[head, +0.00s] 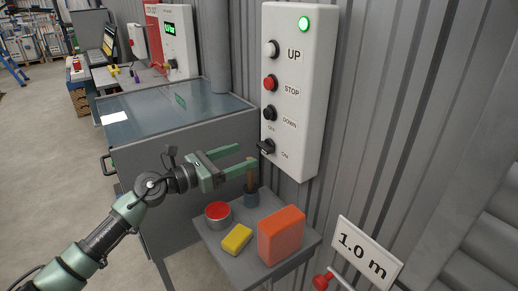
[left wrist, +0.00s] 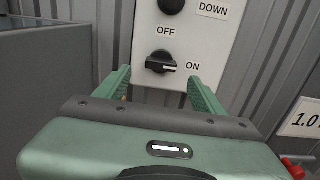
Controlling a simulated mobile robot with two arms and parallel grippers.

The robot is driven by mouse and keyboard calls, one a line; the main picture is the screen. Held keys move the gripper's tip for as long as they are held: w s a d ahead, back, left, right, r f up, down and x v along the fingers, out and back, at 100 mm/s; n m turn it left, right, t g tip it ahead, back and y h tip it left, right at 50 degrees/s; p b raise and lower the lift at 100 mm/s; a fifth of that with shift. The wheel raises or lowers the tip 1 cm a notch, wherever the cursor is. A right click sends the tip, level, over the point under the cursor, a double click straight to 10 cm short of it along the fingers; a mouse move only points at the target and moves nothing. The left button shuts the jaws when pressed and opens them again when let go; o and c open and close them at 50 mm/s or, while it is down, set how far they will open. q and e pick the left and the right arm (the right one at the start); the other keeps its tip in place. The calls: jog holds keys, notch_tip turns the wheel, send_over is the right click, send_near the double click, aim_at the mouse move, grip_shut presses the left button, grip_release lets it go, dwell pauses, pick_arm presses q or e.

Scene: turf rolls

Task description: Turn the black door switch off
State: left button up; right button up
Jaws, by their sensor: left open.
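The black door switch (head: 266,147) is a rotary knob low on a white control panel (head: 309,60). In the left wrist view the switch (left wrist: 161,62) has its handle lying sideways, with its white mark toward the ON label; the OFF label is above it. My left gripper (head: 246,156) is open and empty. Its fingers point at the panel, just short of the switch. In the left wrist view the switch shows between and beyond the two fingertips (left wrist: 160,76), apart from both. My right gripper is in neither view.
Below my left gripper a small grey table (head: 237,265) holds a red-topped tin (head: 217,213), a yellow sponge (head: 236,238), an orange block (head: 281,235) and a dark cup (head: 251,198). A grey cabinet (head: 190,150) stands behind the arm. A 1.0 m sign (head: 366,252) is at the right.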

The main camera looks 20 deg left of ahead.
aim_at(261, 149)
pick_arm(q)
jog(key=p+x, duration=0.1)
jog(key=x, duration=0.5)
jog(key=shift+w+d, duration=0.25)
jog(key=c, duration=1.4)
jog(key=shift+o, duration=0.2)
jog(key=shift+p, duration=0.3)
